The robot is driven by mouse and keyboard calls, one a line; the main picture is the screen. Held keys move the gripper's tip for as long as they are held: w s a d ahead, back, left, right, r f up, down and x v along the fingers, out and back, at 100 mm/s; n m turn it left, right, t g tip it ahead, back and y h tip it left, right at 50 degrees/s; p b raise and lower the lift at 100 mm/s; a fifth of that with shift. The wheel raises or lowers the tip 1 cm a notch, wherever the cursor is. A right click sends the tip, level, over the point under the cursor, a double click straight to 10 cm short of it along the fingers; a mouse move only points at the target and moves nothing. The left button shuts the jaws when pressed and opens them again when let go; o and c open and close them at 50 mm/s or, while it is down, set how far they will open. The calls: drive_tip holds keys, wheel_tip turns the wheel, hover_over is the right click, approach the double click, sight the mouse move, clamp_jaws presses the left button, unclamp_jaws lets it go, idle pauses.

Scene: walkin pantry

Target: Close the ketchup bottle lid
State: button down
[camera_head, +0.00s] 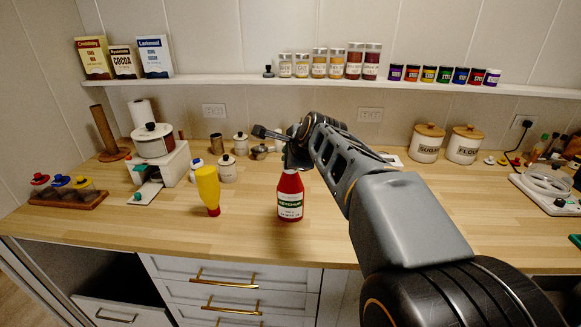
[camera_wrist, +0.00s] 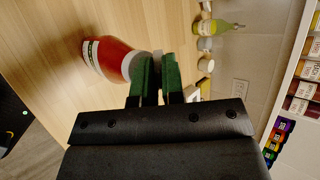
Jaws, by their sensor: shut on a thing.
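The red ketchup bottle (camera_head: 290,198) with its white and green label stands upright on the wooden counter, near the front edge. My gripper (camera_head: 293,160) is over its top, with the fingers down around the cap area. In the wrist view the bottle (camera_wrist: 112,58) lies just beyond the green finger pads, and my gripper (camera_wrist: 157,68) has them close together at the bottle's top. It is shut on the lid. The fingers hide most of the lid, so I cannot tell whether it is open or closed.
A yellow bottle (camera_head: 208,190) stands to the left of the ketchup. Sugar (camera_head: 427,145) and flour (camera_head: 466,146) canisters stand at the back right. The counter right around the ketchup is clear.

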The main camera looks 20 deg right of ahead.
drive_tip(key=shift+s+a+f+t+b, duration=0.1)
drive_tip(key=shift+f+t+b, duration=0.1)
drive_tip(key=shift+t+b, duration=0.45)
drive_tip(key=c, duration=1.2)
unclamp_jaws()
drive_tip(key=shift+f, duration=0.1)
drive_tip(key=shift+s+g, duration=0.1)
drive_tip(key=shift+g, duration=0.15)
